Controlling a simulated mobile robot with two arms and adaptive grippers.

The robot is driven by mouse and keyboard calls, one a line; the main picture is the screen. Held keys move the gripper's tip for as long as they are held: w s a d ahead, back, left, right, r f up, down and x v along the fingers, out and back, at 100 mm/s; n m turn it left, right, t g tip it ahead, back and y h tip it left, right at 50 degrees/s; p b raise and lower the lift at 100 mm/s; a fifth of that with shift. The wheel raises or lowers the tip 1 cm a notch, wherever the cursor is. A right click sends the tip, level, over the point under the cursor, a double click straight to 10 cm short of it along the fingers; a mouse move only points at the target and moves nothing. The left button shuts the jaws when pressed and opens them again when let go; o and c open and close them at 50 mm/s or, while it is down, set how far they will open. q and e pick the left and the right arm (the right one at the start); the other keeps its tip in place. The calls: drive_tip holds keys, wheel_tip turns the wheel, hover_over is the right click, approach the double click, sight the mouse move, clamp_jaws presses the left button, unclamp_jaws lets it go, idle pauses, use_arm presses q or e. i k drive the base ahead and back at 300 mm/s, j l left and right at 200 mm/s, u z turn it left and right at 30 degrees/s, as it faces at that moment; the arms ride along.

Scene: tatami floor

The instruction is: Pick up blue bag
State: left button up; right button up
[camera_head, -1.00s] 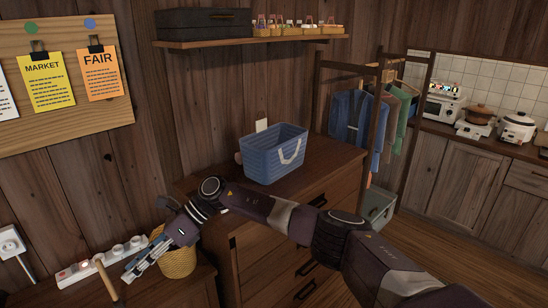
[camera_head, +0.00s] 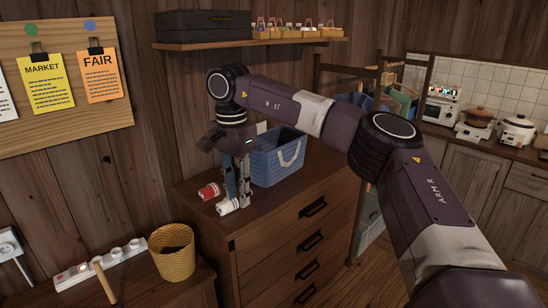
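The blue bag (camera_head: 277,160) is an open-topped basket-like bag with a white handle on its front. It stands upright on the wooden dresser in the middle of the head view. My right gripper (camera_head: 238,198) points down at the bag's left side, with its fingers low over the dresser top. The two fingers look apart, with no bag wall seen between them. The gripper and wrist cover part of the bag's left edge, so I cannot tell whether they touch. My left gripper is not in view.
A red item (camera_head: 209,191) and a white one (camera_head: 228,207) lie on the dresser (camera_head: 290,205) by my fingertips. A wicker basket (camera_head: 174,262) and power strip (camera_head: 100,263) are at lower left. A shelf (camera_head: 250,42) hangs above. Clothes hang at right behind my arm.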

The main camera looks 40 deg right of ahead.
sight(280, 152)
drive_tip(key=i+l, duration=1.55)
drive_tip(key=l, duration=0.25)
